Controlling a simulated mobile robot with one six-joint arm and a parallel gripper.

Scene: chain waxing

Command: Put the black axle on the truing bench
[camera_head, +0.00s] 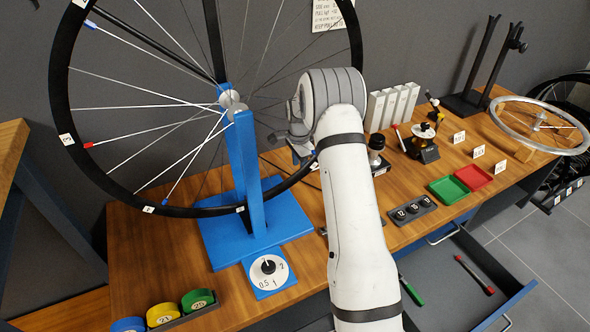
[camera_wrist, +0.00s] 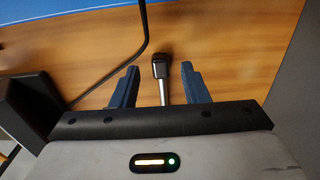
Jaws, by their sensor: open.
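The wooden truing bench (camera_head: 150,255) carries the blue truing stand (camera_head: 250,175) with a large black-rimmed wheel (camera_head: 63,100). My gripper (camera_head: 303,152) is beside the wheel, above the bench, partly hidden by my arm. In the wrist view its two blue-grey fingers (camera_wrist: 158,85) are open, with a gap between them. A small black-headed piece with a bright metal shaft (camera_wrist: 159,70) shows in that gap, and its lower end is hidden by my gripper. I cannot tell whether it is the black axle or whether the fingers touch it. No other black axle is clearly identifiable.
A black cable (camera_wrist: 143,40) curves beside the fingers. A dark box (camera_wrist: 30,108) is at the left of the wrist view. Green (camera_head: 448,189) and red (camera_head: 473,177) trays lie right of my arm. An open drawer (camera_head: 450,285) juts from the front. Coloured spools (camera_head: 198,300) stand front left.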

